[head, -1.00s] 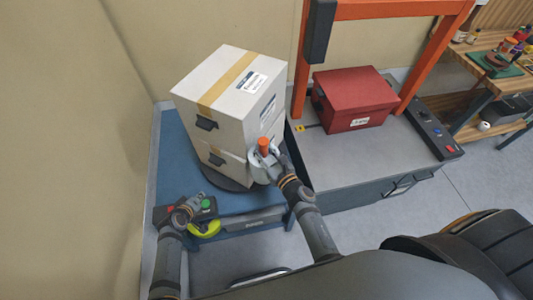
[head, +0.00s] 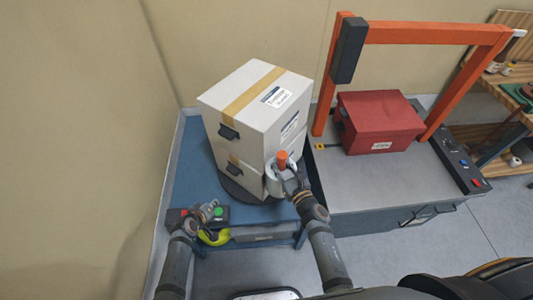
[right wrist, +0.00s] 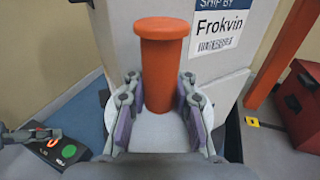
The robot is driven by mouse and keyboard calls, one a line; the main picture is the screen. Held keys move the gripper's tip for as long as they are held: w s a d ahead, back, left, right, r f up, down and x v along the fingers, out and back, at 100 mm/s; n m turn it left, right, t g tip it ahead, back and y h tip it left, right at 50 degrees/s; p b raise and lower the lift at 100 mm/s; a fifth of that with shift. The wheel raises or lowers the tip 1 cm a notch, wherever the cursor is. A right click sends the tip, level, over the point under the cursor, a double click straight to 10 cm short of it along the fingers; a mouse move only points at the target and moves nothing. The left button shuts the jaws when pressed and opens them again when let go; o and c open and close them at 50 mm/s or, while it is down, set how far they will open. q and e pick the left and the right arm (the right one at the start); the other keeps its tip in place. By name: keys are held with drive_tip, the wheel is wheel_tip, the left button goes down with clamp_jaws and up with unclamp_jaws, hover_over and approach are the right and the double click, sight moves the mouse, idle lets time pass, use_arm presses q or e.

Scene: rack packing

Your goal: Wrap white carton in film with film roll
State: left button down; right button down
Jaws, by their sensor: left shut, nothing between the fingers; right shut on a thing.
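The white carton (head: 238,112) with tan tape and labels is stacked on another white carton (head: 242,177). The stack stands on a dark round turntable (head: 240,194) on a blue bench. My right gripper (head: 286,170) is shut on the film roll, a whitish roll with an orange handle (head: 282,158), beside the lower right of the stack. In the right wrist view the orange handle (right wrist: 160,65) stands upright between the fingers, in front of the cartons. No film can be made out on the cartons. My left gripper (head: 207,210) is shut and empty near the button box.
A button box (head: 192,217) with red and green buttons sits at the blue bench's (head: 192,150) front edge. A red box (head: 378,122) stands under an orange frame (head: 430,36) on a grey machine to the right.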

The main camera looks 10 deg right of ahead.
sight(285, 167)
drive_tip(key=shift+r, duration=0.1)
use_arm(q)
drive_tip(key=shift+f, duration=0.1)
use_arm(e)
drive_tip(key=shift+s+d, duration=0.25)
drive_tip(key=shift+s, duration=0.2)
use_arm(q)
drive_tip(key=shift+f+b, duration=0.2)
drive_tip(key=shift+b, duration=0.15)
use_arm(e)
drive_tip(key=shift+d+v, duration=0.15)
drive_tip(key=shift+v, duration=0.6)
drive_tip(key=shift+d+v, duration=0.15)
drive_tip(key=shift+v, duration=0.55)
drive_tip(key=shift+w, duration=0.1)
